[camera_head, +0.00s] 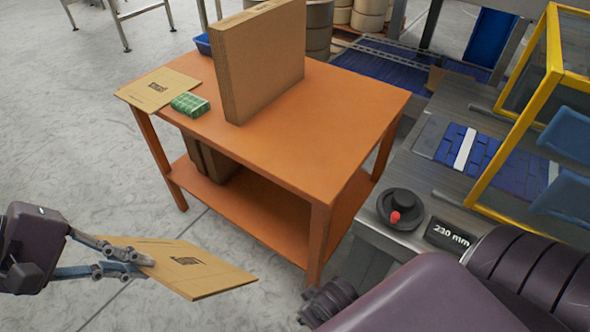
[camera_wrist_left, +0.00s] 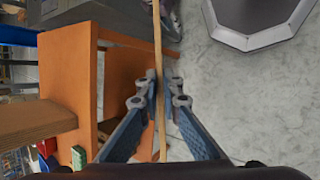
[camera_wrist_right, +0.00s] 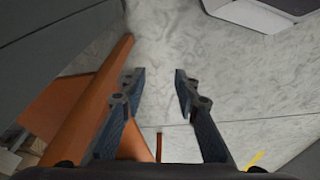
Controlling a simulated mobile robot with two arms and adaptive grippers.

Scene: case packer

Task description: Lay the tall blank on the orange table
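A thin brown cardboard blank (camera_head: 190,270) with a dark printed mark is held by its left edge in my left gripper (camera_head: 138,262). In the left wrist view the blank (camera_wrist_left: 157,50) shows edge-on between the fingertips. It is over the floor, to the front left of the orange table (camera_head: 290,140) and apart from it. Another printed blank (camera_head: 158,88) lies flat on the table's left corner. My right gripper (camera_wrist_right: 158,82) is open and empty in its wrist view, beside an orange table part.
A thick cardboard slab (camera_head: 265,65) stands upright on the table, with a green pack (camera_head: 190,104) beside it. More cardboard (camera_head: 215,160) stands on the lower shelf. The tabletop's front and right are clear. A machine with a yellow frame (camera_head: 520,110) stands right.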

